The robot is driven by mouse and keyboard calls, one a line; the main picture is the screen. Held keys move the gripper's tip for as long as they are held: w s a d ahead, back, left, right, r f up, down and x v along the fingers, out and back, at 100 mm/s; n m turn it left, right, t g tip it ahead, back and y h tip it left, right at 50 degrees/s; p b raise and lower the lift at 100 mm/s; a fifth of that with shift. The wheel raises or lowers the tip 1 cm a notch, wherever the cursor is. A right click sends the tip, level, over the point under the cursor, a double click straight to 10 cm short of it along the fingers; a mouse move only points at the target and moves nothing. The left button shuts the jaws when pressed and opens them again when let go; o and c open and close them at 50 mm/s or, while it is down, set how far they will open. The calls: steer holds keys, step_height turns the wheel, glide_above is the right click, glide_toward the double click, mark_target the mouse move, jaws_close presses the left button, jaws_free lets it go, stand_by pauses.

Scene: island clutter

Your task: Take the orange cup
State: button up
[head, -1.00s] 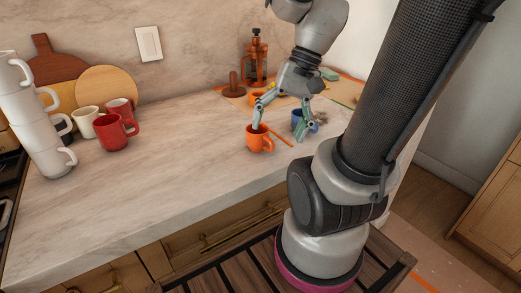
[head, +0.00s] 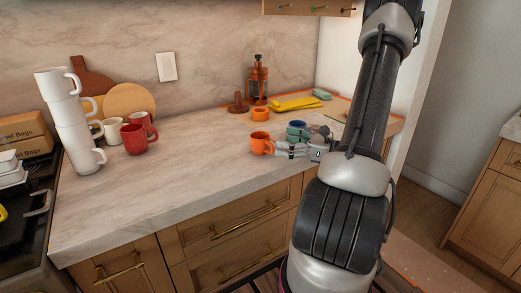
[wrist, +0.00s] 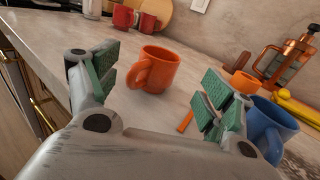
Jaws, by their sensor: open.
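The orange cup (head: 261,144) stands upright on the marble counter, just left of my gripper in the head view. In the wrist view the orange cup (wrist: 159,70) sits ahead of the gap between my fingers, with its handle toward the lower left. My gripper (head: 284,145) is low over the counter and reaches sideways toward the cup. In the wrist view my gripper (wrist: 150,88) is open and empty, with green pads on both fingers. Whether a finger touches the cup is hard to tell in the head view.
A blue cup (wrist: 268,128) stands close by my right finger in the wrist view. An orange stick (wrist: 185,121) lies between. Red mugs (head: 134,139) and a stack of white cups (head: 75,130) stand left. A French press (head: 258,80) and yellow item (head: 296,103) are behind. The counter's left-middle is clear.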

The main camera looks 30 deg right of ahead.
mark_target(265, 136)
steer(key=x, duration=0.7)
steer(key=shift+w+r, duration=0.1)
steer(key=shift+w, duration=0.2)
steer(key=c, duration=1.3)
steer(key=shift+o, duration=0.2)
steer(key=shift+r, duration=0.1)
